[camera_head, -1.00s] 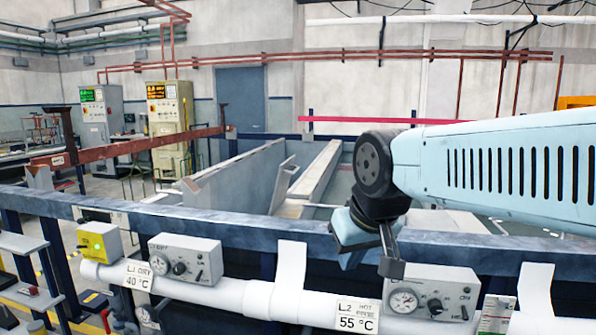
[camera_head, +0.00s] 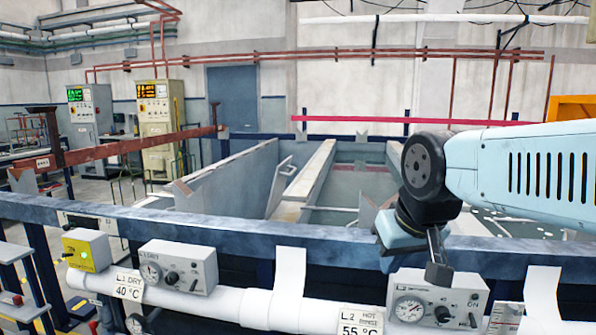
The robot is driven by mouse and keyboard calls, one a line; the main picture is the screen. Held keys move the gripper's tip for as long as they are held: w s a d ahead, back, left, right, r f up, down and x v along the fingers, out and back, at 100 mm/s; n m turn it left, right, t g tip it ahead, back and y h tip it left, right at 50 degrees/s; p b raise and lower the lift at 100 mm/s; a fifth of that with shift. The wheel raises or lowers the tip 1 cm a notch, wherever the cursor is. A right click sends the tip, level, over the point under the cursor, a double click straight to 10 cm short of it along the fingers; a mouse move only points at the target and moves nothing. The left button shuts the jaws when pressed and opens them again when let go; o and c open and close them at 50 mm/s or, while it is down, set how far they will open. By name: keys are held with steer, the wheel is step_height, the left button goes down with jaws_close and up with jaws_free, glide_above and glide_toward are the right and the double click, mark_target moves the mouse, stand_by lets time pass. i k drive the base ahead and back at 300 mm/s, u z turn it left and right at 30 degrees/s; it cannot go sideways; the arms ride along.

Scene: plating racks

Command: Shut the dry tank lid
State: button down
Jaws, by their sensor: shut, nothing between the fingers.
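The dry tank is at the left of the tank line, behind a front rail; its tag (camera_head: 128,287) reads L1 DRY, 40 °C. A narrow grey panel with a bar handle (camera_head: 279,187) stands steeply tilted at the tank's right side; it looks like the lid, raised. A large grey slab (camera_head: 228,178) stands to its left, and I cannot tell if it is a tank wall. My gripper (camera_head: 438,272) points down, shut and empty, in front of the rail near the L2 control box, well right of the panel and apart from it.
The blue-grey front rail (camera_head: 190,226) crosses the view. Below it run a white pipe (camera_head: 225,303), the dry control box (camera_head: 178,267) and the L2 box (camera_head: 437,300). A long pale beam (camera_head: 312,172) divides the tanks. A red-brown beam (camera_head: 130,147) is at the left.

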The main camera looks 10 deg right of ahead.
mark_target(282, 170)
steer(key=z, duration=0.05)
steer(key=i, duration=0.95)
steer(key=u, duration=0.1)
